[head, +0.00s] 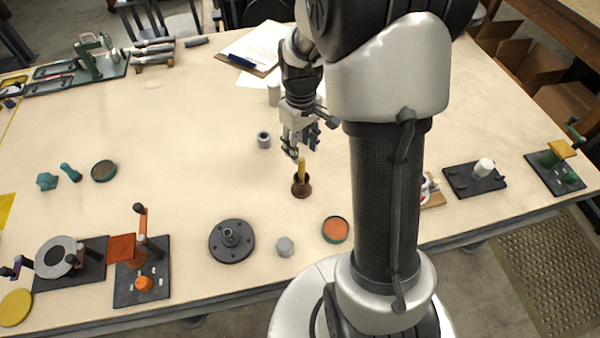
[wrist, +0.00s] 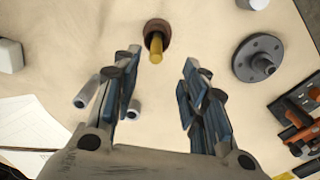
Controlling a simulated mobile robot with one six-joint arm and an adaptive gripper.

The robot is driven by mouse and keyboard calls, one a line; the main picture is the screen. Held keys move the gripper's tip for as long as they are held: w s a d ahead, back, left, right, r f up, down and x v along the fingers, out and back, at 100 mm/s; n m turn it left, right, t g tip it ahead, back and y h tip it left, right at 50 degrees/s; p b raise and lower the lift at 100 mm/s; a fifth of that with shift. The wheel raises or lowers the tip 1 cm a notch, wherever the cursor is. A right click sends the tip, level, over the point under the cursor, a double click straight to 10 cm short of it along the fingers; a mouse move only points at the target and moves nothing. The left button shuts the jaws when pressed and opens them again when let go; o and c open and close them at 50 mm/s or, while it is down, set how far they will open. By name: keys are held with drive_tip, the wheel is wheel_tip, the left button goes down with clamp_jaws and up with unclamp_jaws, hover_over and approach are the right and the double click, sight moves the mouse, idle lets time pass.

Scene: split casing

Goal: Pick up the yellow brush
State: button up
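The yellow brush (head: 301,168) stands upright in a small brown cup (head: 301,188) on the table, its yellow handle sticking up. In the wrist view the brush (wrist: 156,47) and the cup (wrist: 157,28) are at the top, beyond and between my fingertips. My gripper (head: 302,150) is just above and behind the brush in the head view. In the wrist view its two blue-padded fingers (wrist: 163,68) are spread wide with nothing between them. The brush's lower end is hidden inside the cup.
A grey ring-shaped part (head: 264,140) stands left of my gripper. A dark flanged disc (head: 232,241), a grey cylinder (head: 285,246) and an orange-topped round dish (head: 336,230) lie nearer the front edge. The tabletop around the cup is clear.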

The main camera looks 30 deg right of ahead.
sight(301, 160)
wheel_tip(301, 160, down, 5)
drive_tip(key=shift+f+b, duration=0.2)
drive_tip(key=shift+b, duration=0.5)
drive_tip(key=shift+w+d+f+b, duration=0.1)
drive_tip(key=shift+f+b, duration=0.5)
drive_tip(key=shift+f, duration=0.75)
drive_tip(key=shift+w+d+f+b, duration=0.1)
drive_tip(key=shift+f+b, duration=0.5)
drive_tip(key=shift+f, duration=0.75)
drive_tip(key=shift+r, duration=0.1)
clamp_jaws()
